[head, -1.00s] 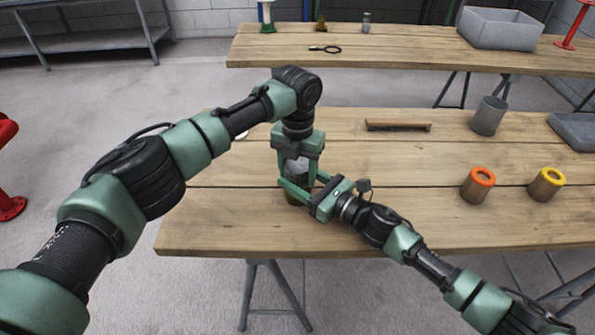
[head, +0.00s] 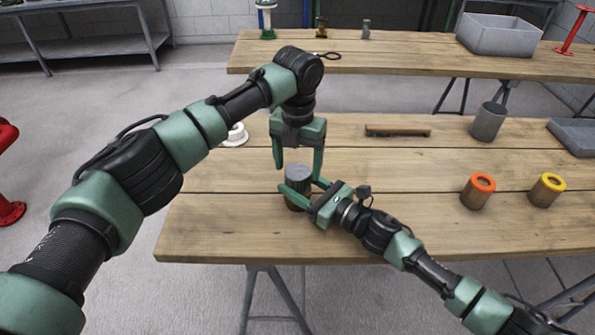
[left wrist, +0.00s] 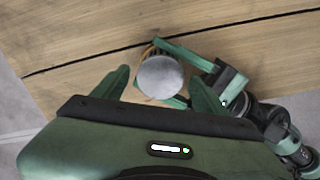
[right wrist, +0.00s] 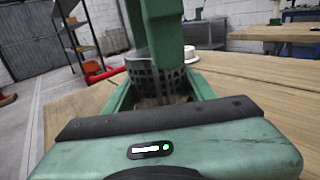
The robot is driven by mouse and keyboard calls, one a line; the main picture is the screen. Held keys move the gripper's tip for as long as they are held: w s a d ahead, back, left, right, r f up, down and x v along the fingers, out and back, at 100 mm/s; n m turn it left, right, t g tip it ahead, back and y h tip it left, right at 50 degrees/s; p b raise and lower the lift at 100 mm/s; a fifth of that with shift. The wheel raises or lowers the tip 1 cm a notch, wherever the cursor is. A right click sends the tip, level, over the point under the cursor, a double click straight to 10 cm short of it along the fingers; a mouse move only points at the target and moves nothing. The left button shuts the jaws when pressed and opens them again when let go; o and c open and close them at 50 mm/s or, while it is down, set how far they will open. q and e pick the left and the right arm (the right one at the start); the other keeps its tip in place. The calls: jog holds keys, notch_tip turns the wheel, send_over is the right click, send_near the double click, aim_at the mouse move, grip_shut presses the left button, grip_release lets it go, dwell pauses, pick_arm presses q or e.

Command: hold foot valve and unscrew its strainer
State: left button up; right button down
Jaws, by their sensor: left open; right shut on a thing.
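The foot valve stands upright near the front of the near table, its brown lower part (head: 293,203) between my right fingers. Its grey strainer (head: 298,173) is on top, with a flat round cap (left wrist: 160,77) in the left wrist view and a perforated side (right wrist: 146,84) in the right wrist view. My right gripper (head: 299,191) is shut on the foot valve from the right. My left gripper (head: 298,164) points down from above, open, its fingers on either side of the strainer's top with visible gaps. The right wrist view is partly blocked by the left finger.
A white ring-shaped part (head: 236,134) lies behind my left arm. An orange-topped cylinder (head: 479,190) and a yellow-topped one (head: 546,188) stand at right. A brown bar (head: 398,131) and a grey cup (head: 488,121) are farther back. The table's middle is clear.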

pick_arm(q)
notch_tip(320, 180, up, 3)
jog(key=shift+f, duration=3.95)
jog(key=shift+c, duration=0.3)
jog(key=c, duration=1)
jog(key=o, duration=1.2)
jog(key=shift+c, duration=0.2)
jog(key=shift+r, duration=0.1)
jog(key=shift+r, duration=2.2)
pick_arm(e)
jog(key=shift+c, duration=2.2)
grip_release()
